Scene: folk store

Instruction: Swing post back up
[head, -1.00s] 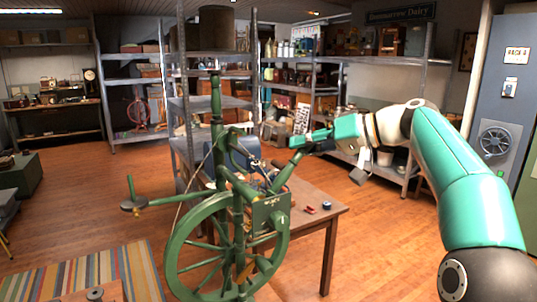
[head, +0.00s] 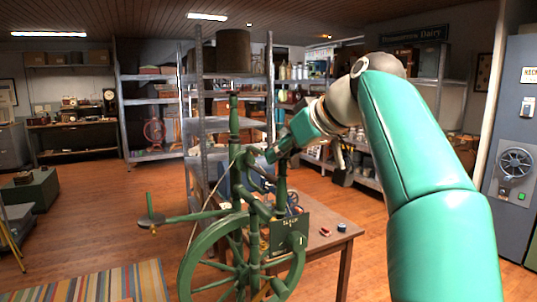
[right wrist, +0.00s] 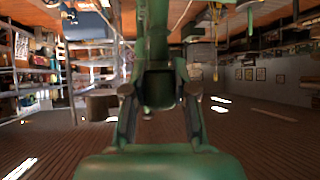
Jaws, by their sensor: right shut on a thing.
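A green machine with a large spoked wheel (head: 190,262) stands in front of a small wooden table. One tall green post (head: 234,130) stands upright on it. A shorter green post (head: 282,182) rises at its right, close to upright. My right gripper (head: 272,153) is at the top of this shorter post, with its arm coming in from the right. In the right wrist view, the fingers (right wrist: 158,88) are shut around the green post (right wrist: 154,45), which runs up between them. The post's lower joint is partly hidden in the head view. My left gripper is not in view.
A wooden table (head: 338,236) behind the machine carries a red item (head: 325,231) and a small blue item (head: 342,227). A green side arm (head: 190,217) sticks out left. Metal shelves (head: 145,120) line the back.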

